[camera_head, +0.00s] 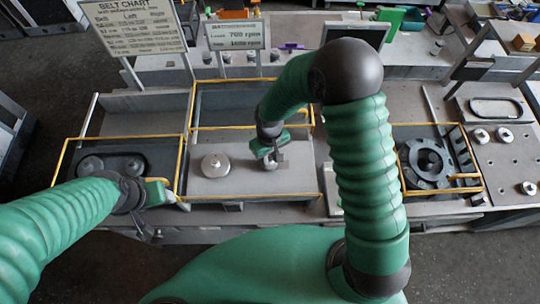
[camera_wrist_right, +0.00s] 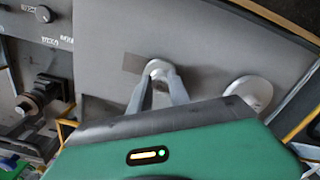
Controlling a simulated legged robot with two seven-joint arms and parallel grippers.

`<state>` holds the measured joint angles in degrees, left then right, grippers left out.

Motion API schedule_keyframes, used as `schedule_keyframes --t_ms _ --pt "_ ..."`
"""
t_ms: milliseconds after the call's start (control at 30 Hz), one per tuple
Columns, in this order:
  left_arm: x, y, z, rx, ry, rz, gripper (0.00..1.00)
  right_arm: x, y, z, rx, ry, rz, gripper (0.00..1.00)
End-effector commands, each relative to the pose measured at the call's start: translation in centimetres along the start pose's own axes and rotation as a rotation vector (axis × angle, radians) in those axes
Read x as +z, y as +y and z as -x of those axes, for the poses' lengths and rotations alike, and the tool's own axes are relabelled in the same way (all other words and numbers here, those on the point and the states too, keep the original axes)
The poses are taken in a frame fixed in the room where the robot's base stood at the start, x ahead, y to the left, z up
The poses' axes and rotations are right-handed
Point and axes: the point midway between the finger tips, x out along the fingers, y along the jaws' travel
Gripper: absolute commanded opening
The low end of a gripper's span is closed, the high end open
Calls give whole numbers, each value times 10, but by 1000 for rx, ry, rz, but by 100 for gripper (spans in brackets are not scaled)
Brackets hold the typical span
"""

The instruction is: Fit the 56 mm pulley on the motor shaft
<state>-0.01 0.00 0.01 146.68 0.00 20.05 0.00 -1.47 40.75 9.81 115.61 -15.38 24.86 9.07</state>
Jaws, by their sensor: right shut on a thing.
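My right gripper (camera_head: 272,158) is over the grey plate of the middle bay, shut on a small pale round pulley (camera_head: 269,165). In the right wrist view the two fingers of the right gripper (camera_wrist_right: 163,80) close on this pulley (camera_wrist_right: 157,66). The motor shaft is not visible; I cannot tell whether the pulley is around it or above it. A larger pale disc pulley (camera_head: 215,165) sits to the left on the same plate, and it also shows in the wrist view (camera_wrist_right: 252,92). My left gripper (camera_head: 168,193) is by the left bay's front rail; its jaws are unclear.
Yellow rails (camera_head: 255,196) edge the middle bay. Several pale pulleys (camera_head: 504,135) sit on a perforated board at right. A belt chart (camera_head: 135,25) stands behind.

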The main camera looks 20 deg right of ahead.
Motion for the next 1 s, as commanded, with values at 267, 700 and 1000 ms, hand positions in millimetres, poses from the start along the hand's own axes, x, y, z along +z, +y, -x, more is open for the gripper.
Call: schedule_keyframes --t_ms 267,700,1000 --pt "1 0 -3 0 0 0 60 0 -1 -3 0 0 1 0" --pt "2 0 -7 0 0 0 60 -2 -4 -10 0 0 1 0" --pt "2 0 -7 0 0 0 60 -2 -4 -10 0 0 1 48"
